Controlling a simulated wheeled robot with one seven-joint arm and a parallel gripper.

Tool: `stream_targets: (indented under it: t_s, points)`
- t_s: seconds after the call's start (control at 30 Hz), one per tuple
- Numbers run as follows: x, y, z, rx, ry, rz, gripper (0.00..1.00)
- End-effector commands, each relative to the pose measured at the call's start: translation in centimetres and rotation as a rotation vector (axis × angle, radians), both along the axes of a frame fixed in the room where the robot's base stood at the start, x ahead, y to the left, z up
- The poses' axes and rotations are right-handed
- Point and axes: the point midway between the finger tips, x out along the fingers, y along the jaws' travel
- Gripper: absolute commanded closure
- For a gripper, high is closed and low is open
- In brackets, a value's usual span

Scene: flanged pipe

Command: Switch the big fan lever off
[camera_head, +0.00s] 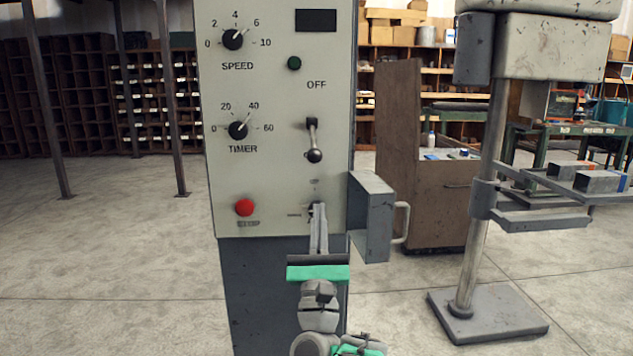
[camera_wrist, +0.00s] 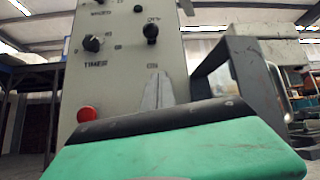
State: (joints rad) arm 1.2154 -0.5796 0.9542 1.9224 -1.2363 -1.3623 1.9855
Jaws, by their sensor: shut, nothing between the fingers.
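The lever (camera_head: 313,140) is on the right side of the control panel (camera_head: 270,180), below the label OFF. It has a metal arm and a dark ball knob and hangs downward. It also shows in the wrist view (camera_wrist: 151,32), above my fingertips. My gripper (camera_head: 318,210) is shut and empty, its fingers pointing up at the panel's lower right, below the lever and apart from it in the picture. A small dark part at the fingertips is mostly hidden by them. The fingers also show in the wrist view (camera_wrist: 158,88).
A red stop button (camera_head: 244,207) is left of my gripper. A grey box with a handle (camera_head: 372,218) juts out just right of it. SPEED (camera_head: 233,39) and TIMER (camera_head: 239,130) dials and a green indicator (camera_head: 294,63) are on the panel. A drill-like stand (camera_head: 480,200) stands at right.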

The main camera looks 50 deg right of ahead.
Motion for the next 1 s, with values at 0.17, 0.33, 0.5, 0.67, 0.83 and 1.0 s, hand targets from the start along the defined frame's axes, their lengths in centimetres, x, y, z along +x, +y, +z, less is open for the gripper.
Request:
stream_targets:
  t_s: [0.17,0.33,0.5,0.67,0.83,1.0]
  points:
    - [0.2,-0.1,0.3,0.000,0.003,0.000,1.00]
    - [1.1,-1.3,2.1,0.001,0.006,0.000,1.00]
    - [2.7,-3.4,4.7,0.000,0.006,0.001,1.00]
    - [3.9,-5.1,6.5,0.001,0.007,0.001,1.00]
    - [3.9,-4.8,7.7,-0.003,0.005,-0.001,1.00]
    - [3.0,-3.2,8.5,-0.003,0.006,-0.001,1.00]
